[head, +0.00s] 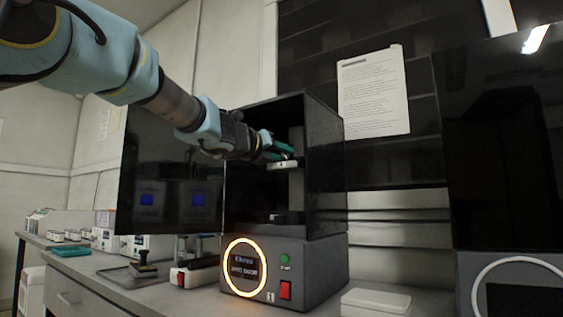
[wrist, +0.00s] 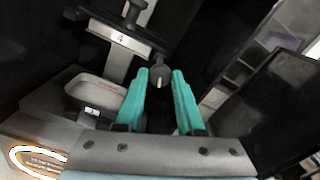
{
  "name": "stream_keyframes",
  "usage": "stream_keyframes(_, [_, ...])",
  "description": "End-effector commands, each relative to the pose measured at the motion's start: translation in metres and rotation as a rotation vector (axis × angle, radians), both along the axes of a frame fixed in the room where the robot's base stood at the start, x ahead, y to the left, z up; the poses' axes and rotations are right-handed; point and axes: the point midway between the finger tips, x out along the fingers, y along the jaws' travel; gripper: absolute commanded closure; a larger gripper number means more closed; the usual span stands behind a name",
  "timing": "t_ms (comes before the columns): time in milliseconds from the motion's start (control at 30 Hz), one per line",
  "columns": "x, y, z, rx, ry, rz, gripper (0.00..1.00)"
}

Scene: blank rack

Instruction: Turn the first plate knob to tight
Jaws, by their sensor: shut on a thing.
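My gripper (head: 281,150) reaches into the open front of a black cabinet machine (head: 325,165). In the wrist view its two teal fingers (wrist: 161,80) are shut on a small dark round knob (wrist: 159,82) with a pale mark on its face. Behind the knob is a light plate (wrist: 121,38) with a label that seems to read 4. In the head view a light plate (head: 284,165) sits just below the fingertips, and the knob is not clearly seen. A lower tray (wrist: 97,91) with its own small label lies to the left in the wrist view.
The cabinet's dark door (head: 165,180) stands open on the left. The machine's grey base has a glowing ring display (head: 245,267), a green button (head: 285,259) and a red switch (head: 285,290). A white box (head: 375,302) lies on the bench at its right.

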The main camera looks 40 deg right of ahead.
Motion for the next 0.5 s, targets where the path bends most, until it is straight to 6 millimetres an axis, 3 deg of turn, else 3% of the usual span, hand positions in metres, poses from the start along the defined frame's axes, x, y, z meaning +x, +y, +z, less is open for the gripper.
stream_keyframes(500, [0.0000,-0.0007,-0.0030,0.075,-0.274,-0.001,1.00])
